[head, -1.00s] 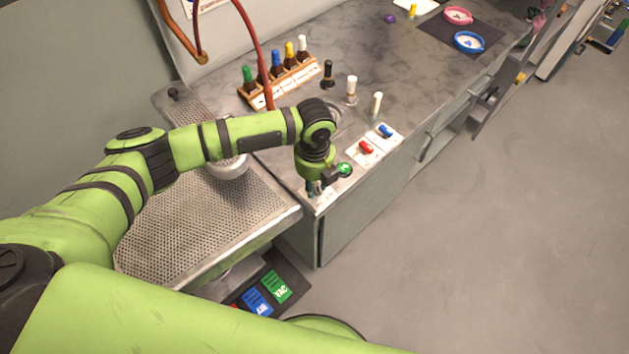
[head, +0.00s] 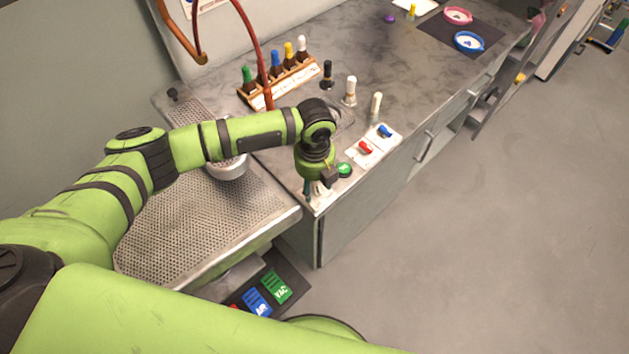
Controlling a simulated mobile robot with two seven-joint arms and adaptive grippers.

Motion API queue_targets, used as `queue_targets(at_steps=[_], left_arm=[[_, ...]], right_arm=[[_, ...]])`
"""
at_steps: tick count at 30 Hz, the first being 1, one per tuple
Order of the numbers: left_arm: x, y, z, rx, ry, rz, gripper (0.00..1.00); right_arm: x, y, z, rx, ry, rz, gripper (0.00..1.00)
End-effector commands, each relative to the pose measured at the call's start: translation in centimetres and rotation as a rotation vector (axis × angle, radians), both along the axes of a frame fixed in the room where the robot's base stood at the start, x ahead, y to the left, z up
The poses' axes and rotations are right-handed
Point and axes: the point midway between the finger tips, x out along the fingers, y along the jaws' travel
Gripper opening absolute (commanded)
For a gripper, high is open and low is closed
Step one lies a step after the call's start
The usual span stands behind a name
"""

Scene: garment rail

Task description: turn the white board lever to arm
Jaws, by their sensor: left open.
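My left gripper (head: 318,191) points down at the near corner of the grey counter. Its fingers are apart, with nothing visible held between them. A pale patch, perhaps a white board (head: 321,206), shows under and around the fingertips. The gripper covers most of it, so I cannot make out a lever there or whether the fingers touch it. To the right, a white plate carries a red lever (head: 365,147) and a blue lever (head: 385,131). A green round button (head: 344,170) sits between that plate and the gripper. My right gripper is out of view.
A wooden rack (head: 290,82) of coloured bottles stands at the back of the counter. A black, a beige and a white-topped peg (head: 376,102) stand upright nearby. A perforated metal board (head: 190,230) lies left. Pedals (head: 276,287) are on the floor below.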

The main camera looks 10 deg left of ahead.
Motion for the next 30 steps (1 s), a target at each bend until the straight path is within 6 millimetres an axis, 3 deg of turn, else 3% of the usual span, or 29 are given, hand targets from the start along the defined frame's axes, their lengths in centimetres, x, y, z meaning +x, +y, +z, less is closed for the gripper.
queue_targets(at_steps=[5, 18, 24, 30], left_arm=[[0.1, 0.0, 1.9, -0.002, -0.004, 0.0, 0.53], [0.1, -0.1, 10.5, -0.001, -0.003, -0.002, 0.53], [0.1, -0.1, 11.9, 0.0, -0.001, -0.002, 0.53], [0.1, -0.1, 12.0, 0.0, 0.0, -0.002, 0.53]], right_arm=[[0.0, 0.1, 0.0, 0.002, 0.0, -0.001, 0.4], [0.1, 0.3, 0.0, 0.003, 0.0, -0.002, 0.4], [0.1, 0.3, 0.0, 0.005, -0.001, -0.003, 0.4], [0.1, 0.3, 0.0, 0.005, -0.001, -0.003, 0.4]])
